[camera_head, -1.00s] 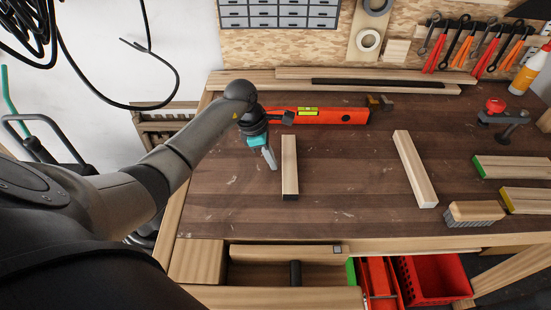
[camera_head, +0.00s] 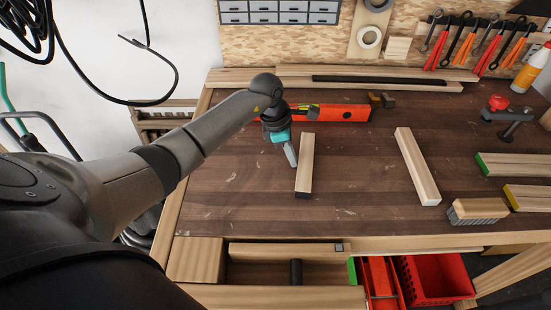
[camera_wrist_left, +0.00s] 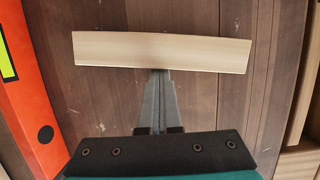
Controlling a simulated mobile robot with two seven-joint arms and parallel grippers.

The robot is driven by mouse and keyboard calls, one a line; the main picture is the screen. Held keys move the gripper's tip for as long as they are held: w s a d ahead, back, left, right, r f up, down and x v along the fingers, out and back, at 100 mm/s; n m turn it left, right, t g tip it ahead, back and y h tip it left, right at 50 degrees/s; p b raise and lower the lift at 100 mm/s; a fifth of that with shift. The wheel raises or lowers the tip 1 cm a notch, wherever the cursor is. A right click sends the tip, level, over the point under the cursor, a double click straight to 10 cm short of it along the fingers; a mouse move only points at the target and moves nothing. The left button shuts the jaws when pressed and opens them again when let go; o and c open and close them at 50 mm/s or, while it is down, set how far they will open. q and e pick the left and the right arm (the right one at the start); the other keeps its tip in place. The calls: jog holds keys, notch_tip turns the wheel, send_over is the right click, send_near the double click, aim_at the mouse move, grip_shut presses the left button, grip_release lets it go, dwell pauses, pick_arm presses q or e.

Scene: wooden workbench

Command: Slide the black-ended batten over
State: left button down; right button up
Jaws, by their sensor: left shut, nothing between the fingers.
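The black-ended batten (camera_head: 305,161) is a short pale wooden bar lying on the workbench, left of the middle, with its dark end toward the front edge. It is slightly slanted. My left gripper (camera_head: 291,156) is shut and empty, pointing down at the batten's left side. In the left wrist view the batten (camera_wrist_left: 165,49) lies crosswise just beyond the closed fingertips (camera_wrist_left: 160,76), which reach its near long side about midway. They look in contact with it. The black end is not clear in the wrist view. My right gripper is not in view.
A second, longer pale batten (camera_head: 417,166) lies to the right, with bare bench between. An orange spirit level (camera_head: 345,113) lies behind. A brush (camera_head: 478,210), green- and yellow-ended bars and a red-knobbed clamp (camera_head: 507,117) are at the right. An open drawer is below the front edge.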

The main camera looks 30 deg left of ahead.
aim_at(361, 166)
pick_arm(q)
jog(key=w+d+b, duration=0.2)
jog(key=d, duration=0.2)
jog(key=w+d+b, duration=0.3)
jog(key=d, duration=0.2)
jog(key=w+d+b, duration=0.3)
jog(key=d, duration=0.1)
jog(key=shift+w+d+f, duration=0.2)
jog(key=shift+w+d, duration=0.05)
jog(key=shift+d, duration=0.1)
jog(key=shift+w+d+b, duration=0.2)
jog(key=shift+d+b, duration=0.15)
jog(key=shift+b, duration=0.2)
jog(key=shift+w+d+r, duration=0.2)
jog(key=shift+d, duration=0.2)
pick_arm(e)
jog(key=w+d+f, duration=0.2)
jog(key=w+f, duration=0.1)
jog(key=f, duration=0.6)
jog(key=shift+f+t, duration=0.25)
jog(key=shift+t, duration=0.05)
pick_arm(q)
jog(key=shift+a, duration=0.1)
